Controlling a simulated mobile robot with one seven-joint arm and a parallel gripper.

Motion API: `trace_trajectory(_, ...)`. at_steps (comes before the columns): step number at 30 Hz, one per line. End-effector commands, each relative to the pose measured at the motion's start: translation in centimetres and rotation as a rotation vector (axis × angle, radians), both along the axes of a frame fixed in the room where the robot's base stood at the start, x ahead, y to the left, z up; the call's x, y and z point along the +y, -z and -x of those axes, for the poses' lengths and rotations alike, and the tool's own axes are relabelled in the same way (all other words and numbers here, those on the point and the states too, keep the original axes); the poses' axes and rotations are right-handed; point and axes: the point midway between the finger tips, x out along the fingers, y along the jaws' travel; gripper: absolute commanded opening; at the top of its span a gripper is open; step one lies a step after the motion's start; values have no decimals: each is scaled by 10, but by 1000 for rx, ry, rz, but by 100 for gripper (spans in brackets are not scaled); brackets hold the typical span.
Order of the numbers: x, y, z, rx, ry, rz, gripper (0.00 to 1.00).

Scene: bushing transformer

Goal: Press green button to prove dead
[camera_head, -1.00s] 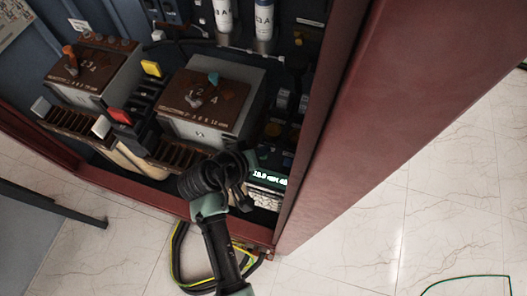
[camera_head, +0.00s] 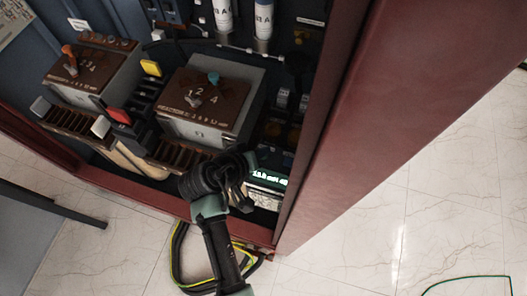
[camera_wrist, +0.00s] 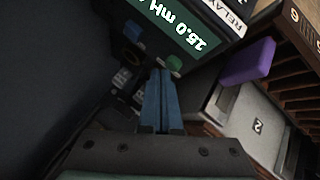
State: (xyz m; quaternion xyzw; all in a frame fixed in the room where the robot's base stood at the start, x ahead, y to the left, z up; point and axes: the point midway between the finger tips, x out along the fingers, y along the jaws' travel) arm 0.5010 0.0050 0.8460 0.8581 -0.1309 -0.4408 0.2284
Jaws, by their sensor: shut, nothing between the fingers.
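A green button (camera_wrist: 173,62) shows in the wrist view on the face of a dark instrument, just below its lit display (camera_wrist: 175,25). My gripper (camera_wrist: 160,73) has its two blue fingers together and empty. The fingertips are just below the green button and close to it in the picture; whether they touch it, I cannot tell. In the head view the lit display (camera_head: 270,178) is at the lower right of the cabinet, and my wrist is next to it. The button is not clear there.
A dark round knob (camera_wrist: 133,30) sits left of the display. A purple block (camera_wrist: 248,62) and a grey box (camera_wrist: 250,125) stand to the right. In the head view, the red cabinet side (camera_head: 335,130) rises to the right. Cables (camera_head: 185,270) lie at its base.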

Motion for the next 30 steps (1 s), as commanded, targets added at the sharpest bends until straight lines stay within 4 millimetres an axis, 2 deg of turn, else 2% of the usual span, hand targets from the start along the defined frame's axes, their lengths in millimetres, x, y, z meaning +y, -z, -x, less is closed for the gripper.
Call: trace_trajectory(30,0,9,0,0,0,0,0)
